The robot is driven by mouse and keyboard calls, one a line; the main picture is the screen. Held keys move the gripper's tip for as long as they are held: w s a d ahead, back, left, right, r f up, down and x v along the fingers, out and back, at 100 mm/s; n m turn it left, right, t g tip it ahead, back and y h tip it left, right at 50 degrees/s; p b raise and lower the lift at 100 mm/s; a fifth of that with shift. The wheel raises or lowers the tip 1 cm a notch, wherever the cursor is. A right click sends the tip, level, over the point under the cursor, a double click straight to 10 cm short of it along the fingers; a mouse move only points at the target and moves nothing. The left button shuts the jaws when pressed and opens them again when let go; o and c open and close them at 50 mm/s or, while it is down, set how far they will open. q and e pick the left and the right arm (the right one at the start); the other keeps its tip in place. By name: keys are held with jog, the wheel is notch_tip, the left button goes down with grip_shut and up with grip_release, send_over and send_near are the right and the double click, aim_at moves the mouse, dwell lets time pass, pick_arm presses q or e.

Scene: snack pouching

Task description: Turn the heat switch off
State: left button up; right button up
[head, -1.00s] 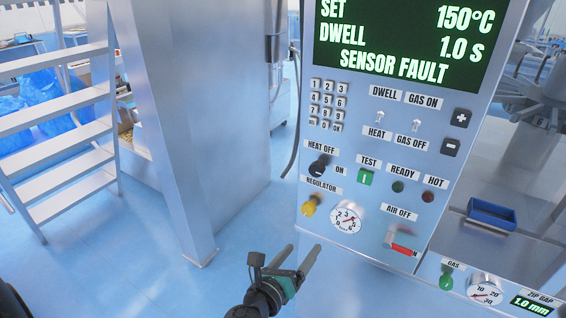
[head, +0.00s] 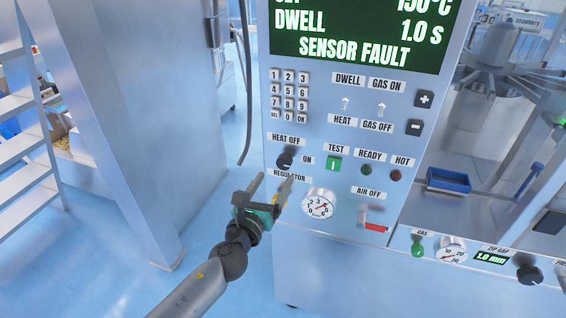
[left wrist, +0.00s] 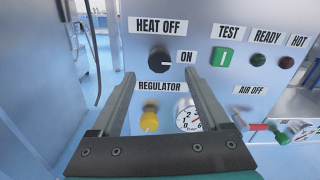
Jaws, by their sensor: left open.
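The heat switch (head: 285,160) is a black rotary knob on the steel control panel, between the labels HEAT OFF at upper left and ON at right. It also shows in the left wrist view (left wrist: 159,61), just beyond and between my fingertips. Its pointer mark looks turned toward ON. My left gripper (head: 270,178) is open and empty, just below and left of the knob in the head view, apart from it as far as I can tell. In the left wrist view its two fingers (left wrist: 158,80) reach toward the panel. My right gripper is not in view.
The yellow regulator knob (left wrist: 150,118) and a pressure gauge (head: 320,204) sit below the switch. A green test button (head: 333,164) and a red-handled air lever (head: 375,226) are to the right. A steel cabinet (head: 130,120) stands left, with open floor between.

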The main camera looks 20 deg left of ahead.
aim_at(283, 165)
pick_arm(q)
jog(key=w, duration=0.4)
jog(key=w+b, duration=0.1)
jog(key=w, duration=0.2)
jog(key=shift+w+d, duration=0.2)
jog(key=shift+w, duration=0.15)
grip_shut()
dwell(0.4)
